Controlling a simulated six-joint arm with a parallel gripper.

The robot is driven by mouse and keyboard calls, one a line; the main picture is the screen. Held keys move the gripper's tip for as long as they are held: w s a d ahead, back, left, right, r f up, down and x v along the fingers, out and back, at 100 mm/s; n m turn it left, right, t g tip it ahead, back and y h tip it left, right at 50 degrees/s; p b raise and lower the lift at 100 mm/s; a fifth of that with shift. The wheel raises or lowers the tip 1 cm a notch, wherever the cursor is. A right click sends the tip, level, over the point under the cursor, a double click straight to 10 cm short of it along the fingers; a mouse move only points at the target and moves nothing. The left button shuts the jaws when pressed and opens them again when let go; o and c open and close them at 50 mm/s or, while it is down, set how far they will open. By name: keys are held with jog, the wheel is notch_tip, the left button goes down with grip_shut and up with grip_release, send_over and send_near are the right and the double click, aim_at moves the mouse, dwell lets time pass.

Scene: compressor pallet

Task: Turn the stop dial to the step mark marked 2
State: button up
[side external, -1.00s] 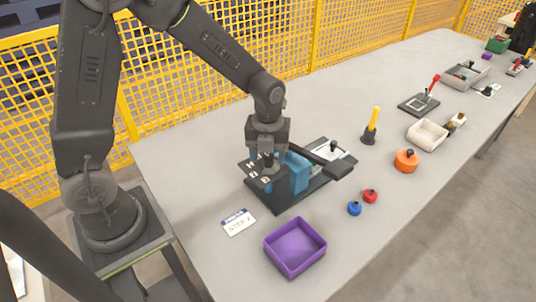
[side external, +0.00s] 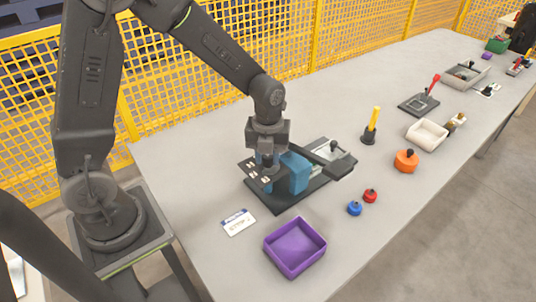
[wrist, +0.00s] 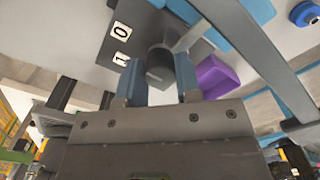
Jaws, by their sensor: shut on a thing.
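The stop dial (wrist: 159,66) is a dark grey round knob in the wrist view, with a lighter line on its face. My gripper (wrist: 160,78) is shut on it, one blue-grey finger on each side. In the side view my gripper (side external: 267,161) points down over the black dial plate (side external: 247,165) and mostly hides the dial. White step-mark labels show on the plate. No label reading 2 can be made out, and the dial's exact setting cannot be told.
A blue block (side external: 295,172) and a dark arm (side external: 335,168) of the fixture stand close right of my gripper. A white card (side external: 239,222) and a purple bin (side external: 295,247) lie in front. Red (side external: 370,196) and blue (side external: 354,208) knobs sit to the right.

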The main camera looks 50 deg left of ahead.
jog(key=n, duration=0.4)
jog(key=shift+n, duration=0.4)
jog(key=n, duration=0.4)
jog(key=shift+n, duration=0.3)
jog(key=n, duration=0.4)
jog(key=shift+n, duration=2.1)
jog(key=o, duration=0.9)
